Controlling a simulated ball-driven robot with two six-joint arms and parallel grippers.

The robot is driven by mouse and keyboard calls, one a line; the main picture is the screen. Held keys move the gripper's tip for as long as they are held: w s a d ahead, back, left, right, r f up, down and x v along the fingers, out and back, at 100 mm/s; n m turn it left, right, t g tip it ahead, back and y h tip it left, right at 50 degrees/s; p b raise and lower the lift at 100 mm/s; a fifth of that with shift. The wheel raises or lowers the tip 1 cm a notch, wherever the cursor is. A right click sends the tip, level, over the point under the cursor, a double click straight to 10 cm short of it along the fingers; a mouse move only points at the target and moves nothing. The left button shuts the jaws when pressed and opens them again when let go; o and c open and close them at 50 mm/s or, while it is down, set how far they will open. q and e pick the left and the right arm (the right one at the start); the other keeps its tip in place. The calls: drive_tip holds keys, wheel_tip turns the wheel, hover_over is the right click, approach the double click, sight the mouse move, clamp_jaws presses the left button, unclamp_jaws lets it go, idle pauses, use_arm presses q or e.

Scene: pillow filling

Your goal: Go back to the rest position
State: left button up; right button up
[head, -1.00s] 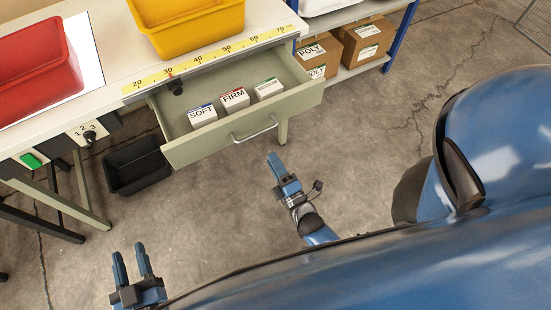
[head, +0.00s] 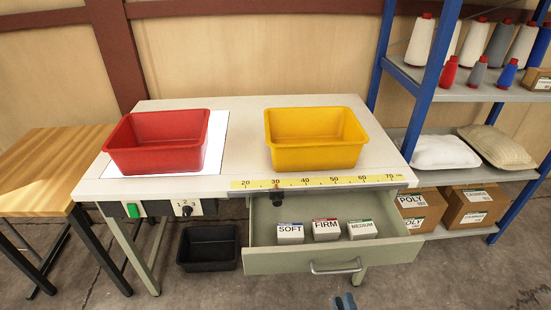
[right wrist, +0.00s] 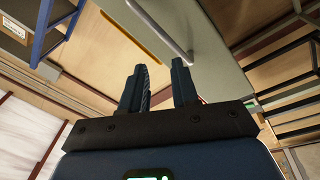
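My right gripper (head: 344,301) shows only as two blue fingertips at the bottom edge of the head view, in front of and below the open drawer. In the right wrist view its two dark fingers (right wrist: 160,75) stand apart with nothing between them. My left gripper is out of view. The open drawer (head: 333,260) holds three small boxes marked SOFT (head: 290,233), FIRM (head: 326,230) and MEDIUM (head: 362,230). The drawer front and its handle (right wrist: 165,32) appear beyond the fingers in the right wrist view.
The worktable (head: 238,125) bears a red bin (head: 157,159) and a yellow bin (head: 315,157). A black bin (head: 208,262) is on the floor below. A wooden table (head: 50,170) stands left; a blue-framed shelf (head: 410,95) with spools, pillows and cartons stands right.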

drive_tip(key=s+d+r+m+g+h+p, duration=0.1)
drive_tip(key=s+r+m+p, duration=0.1)
drive_tip(key=s+r+m, duration=0.4)
drive_tip(key=s+d+r+m+g+p, duration=0.1)
drive_tip(key=s+d+r+m+p, duration=0.1)
drive_tip(key=s+r+m, duration=0.4)
wheel_tip(320, 180, up, 3)
drive_tip(key=shift+s+d+r+h+p, duration=0.25)
drive_tip(key=shift+s+h+p, duration=0.15)
drive_tip(key=shift+s, duration=0.35)
